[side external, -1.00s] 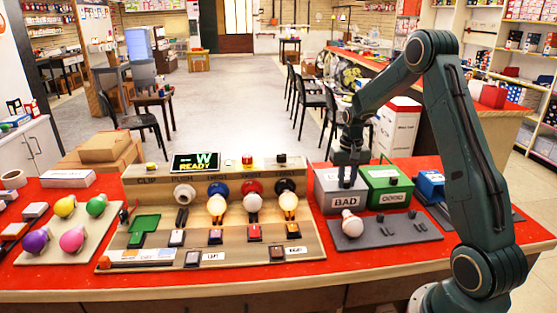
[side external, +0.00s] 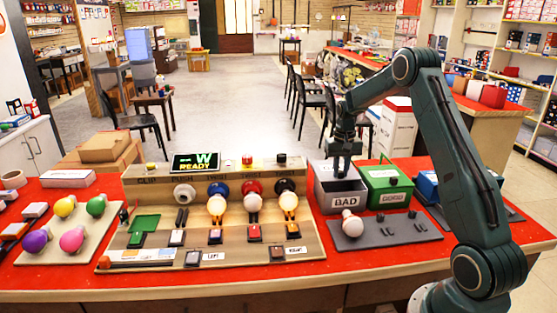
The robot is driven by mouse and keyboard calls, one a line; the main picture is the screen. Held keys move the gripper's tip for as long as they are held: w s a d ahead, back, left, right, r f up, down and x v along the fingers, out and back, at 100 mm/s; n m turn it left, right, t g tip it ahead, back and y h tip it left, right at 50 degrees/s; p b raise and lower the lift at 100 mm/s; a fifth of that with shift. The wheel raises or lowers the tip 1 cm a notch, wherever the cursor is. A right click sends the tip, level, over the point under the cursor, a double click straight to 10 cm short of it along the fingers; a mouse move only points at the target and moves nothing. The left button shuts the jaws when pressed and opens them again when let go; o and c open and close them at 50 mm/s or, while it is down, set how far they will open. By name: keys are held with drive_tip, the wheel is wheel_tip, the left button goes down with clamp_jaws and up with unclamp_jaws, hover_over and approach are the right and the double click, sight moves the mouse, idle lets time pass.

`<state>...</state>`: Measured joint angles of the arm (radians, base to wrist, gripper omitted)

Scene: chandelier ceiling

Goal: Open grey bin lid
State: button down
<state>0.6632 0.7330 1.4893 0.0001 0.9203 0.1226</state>
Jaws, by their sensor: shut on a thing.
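The grey bin (side external: 322,200) with a "BAD" label stands right of the wooden test panel on the red table. Its top is now open, and its dark inside shows. My gripper (side external: 342,172) is over the bin's back part, pointing down, and is shut on the grey lid's handle. The lid is swung up toward the back.
A green bin (side external: 389,199) marked "GOOD" stands close on the right, its lid shut. A grey tray (side external: 400,232) with a white bulb (side external: 351,224) is in front. The wooden panel (side external: 150,195) with several bulbs is on the left.

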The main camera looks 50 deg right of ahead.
drive_tip(key=shift+w+d, duration=1.35)
drive_tip(key=c, duration=1.3)
unclamp_jaws()
wheel_tip(320, 180, up, 14)
drive_tip(key=shift+f, duration=0.1)
